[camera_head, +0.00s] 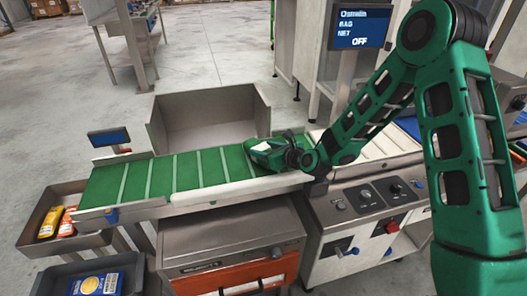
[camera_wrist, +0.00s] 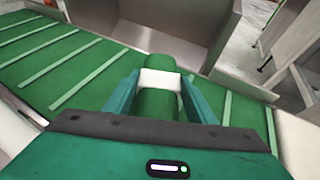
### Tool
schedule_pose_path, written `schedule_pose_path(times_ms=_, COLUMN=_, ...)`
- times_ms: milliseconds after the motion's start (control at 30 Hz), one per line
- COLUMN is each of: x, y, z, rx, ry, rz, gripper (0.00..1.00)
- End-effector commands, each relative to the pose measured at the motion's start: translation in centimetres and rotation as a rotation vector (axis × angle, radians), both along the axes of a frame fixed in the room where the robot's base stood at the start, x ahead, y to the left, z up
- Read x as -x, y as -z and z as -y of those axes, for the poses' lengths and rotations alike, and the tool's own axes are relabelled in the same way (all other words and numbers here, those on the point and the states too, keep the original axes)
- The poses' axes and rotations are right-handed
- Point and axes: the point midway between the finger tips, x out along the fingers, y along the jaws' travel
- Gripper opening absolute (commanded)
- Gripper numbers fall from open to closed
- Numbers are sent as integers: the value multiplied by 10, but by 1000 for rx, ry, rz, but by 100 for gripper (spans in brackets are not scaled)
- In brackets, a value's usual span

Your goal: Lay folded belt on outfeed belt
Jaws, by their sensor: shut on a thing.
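The folded belt is a green roll with a white band (camera_wrist: 160,80), seen in the wrist view between the two teal fingers of my gripper (camera_wrist: 158,88). My gripper is shut on it. In the head view my gripper (camera_head: 272,150) is over the right part of the outfeed belt (camera_head: 185,172), a green belt with pale cross slats. There the folded belt shows only as a small green and white patch (camera_head: 262,147). I cannot tell whether the roll touches the outfeed belt or hangs just above it.
A metal bin (camera_head: 205,118) stands behind the outfeed belt. A small screen (camera_head: 108,137) is at its left end. Trays (camera_head: 40,222) with colored packs are at lower left. A control panel (camera_head: 370,195) and weigher display (camera_head: 358,27) are at right. The belt's left part is clear.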

Motion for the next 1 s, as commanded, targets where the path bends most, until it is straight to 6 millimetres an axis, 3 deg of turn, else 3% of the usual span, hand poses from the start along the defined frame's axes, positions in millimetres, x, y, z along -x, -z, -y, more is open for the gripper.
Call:
schedule_pose_path(times_ms=367, x=0, y=5, z=-1, rx=-1, ry=0, rz=2, gripper=21)
schedule_pose_path(times_ms=400, x=0, y=5, z=-1, rx=-1, ry=0, rz=2, gripper=60)
schedule_pose_path(times_ms=467, x=0, y=5, z=-1, rx=-1, ry=0, rz=2, gripper=69)
schedule_pose_path(times_ms=800, x=1, y=3, z=0, rx=-1, ry=0, rz=2, gripper=69)
schedule_pose_path(times_ms=1000, x=18, y=-7, z=15, rx=0, ry=2, rz=1, gripper=69)
